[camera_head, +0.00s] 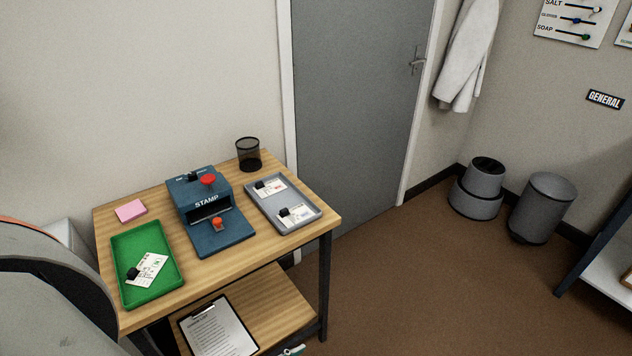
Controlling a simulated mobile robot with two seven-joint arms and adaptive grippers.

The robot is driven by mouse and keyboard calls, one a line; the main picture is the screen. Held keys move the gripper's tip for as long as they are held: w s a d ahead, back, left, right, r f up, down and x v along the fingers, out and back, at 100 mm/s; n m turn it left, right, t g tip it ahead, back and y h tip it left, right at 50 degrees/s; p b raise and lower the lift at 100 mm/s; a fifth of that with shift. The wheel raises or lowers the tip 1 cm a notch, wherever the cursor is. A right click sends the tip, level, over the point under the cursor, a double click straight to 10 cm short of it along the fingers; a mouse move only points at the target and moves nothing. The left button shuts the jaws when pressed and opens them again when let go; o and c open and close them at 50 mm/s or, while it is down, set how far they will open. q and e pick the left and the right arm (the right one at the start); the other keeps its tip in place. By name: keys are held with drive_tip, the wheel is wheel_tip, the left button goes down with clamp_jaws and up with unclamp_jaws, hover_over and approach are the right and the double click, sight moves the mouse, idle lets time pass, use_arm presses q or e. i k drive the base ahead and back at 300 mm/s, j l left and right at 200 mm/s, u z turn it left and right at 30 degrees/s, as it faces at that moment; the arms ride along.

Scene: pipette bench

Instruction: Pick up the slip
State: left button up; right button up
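A white printed slip (152,268) with a black clip-like piece (133,274) at its left end lies tilted in the green tray (125,245) at the table's front left. Two more white slips, each with a black piece, lie in the grey tray (301,225) on the right: a rear slip (274,190) and a front slip (297,216). Which slip is meant cannot be told. Neither of my grippers shows in this view.
A blue stamp machine (205,204) with red buttons stands between the trays on the wooden table (262,243). A pink note pad (130,210) and black mesh cup (248,155) sit toward the back. A clipboard (217,330) lies on the lower shelf.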

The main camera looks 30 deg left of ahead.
sight(270, 186)
drive_tip(key=i+l+z, duration=0.4)
drive_tip(key=i+z, duration=0.4)
drive_tip(key=i, duration=0.25)
drive_tip(key=i+u, duration=0.45)
drive_tip(key=i+l+u, duration=0.35)
drive_tip(key=i+u, duration=0.35)
drive_tip(key=u, duration=0.25)
drive_tip(key=i+l+u, duration=0.1)
drive_tip(key=u, duration=0.4)
drive_tip(key=i+l+u, duration=0.2)
drive_tip(key=u, duration=0.25)
drive_tip(key=i+l, duration=0.05)
drive_tip(key=i, duration=0.05)
